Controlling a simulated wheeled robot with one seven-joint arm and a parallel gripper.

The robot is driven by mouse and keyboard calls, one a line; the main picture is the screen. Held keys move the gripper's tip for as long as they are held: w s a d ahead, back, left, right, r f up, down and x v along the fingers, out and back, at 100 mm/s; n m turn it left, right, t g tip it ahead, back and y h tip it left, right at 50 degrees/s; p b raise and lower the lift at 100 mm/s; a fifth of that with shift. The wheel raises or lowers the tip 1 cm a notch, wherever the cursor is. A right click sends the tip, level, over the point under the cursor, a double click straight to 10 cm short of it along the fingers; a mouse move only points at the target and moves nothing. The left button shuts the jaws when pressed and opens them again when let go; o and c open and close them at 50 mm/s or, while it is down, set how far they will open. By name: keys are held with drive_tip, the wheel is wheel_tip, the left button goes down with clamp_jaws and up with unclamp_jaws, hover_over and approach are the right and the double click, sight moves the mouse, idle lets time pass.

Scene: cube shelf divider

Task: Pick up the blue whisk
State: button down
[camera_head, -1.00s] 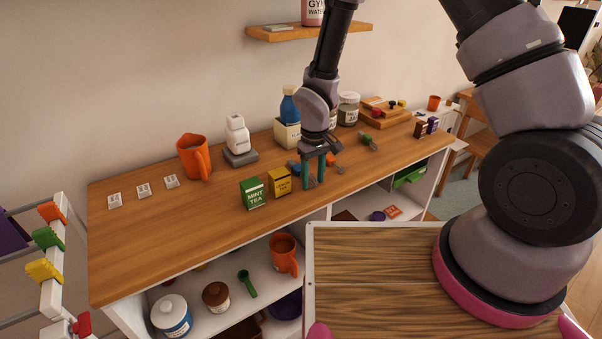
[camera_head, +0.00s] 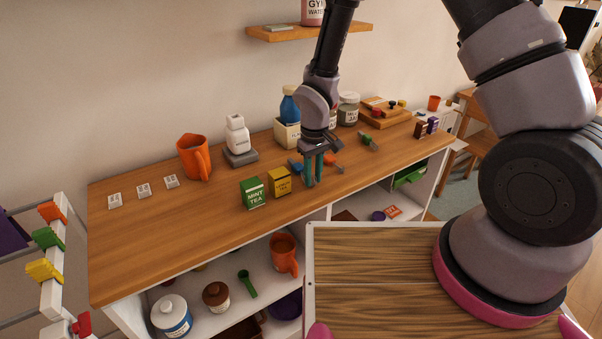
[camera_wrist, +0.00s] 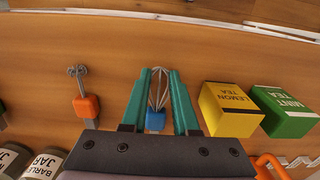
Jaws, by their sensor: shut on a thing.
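The blue whisk has a blue block handle (camera_wrist: 155,119) and grey wire loops (camera_wrist: 158,88). In the wrist view it lies between the two teal fingers of my gripper (camera_wrist: 159,82), its wires toward the fingertips. In the head view my gripper (camera_head: 313,176) points down at the wooden counter top (camera_head: 160,225), and the whisk's blue handle (camera_head: 295,167) shows beside the fingers. The fingers are closed in on the whisk's wire part. The whisk appears to be still at counter level.
The yellow lemon tea box (camera_wrist: 229,109) and green mint tea box (camera_wrist: 284,110) stand close on the right. Jars stand behind. The counter's left front is clear.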

drive_tip(key=shift+r, duration=3.8)
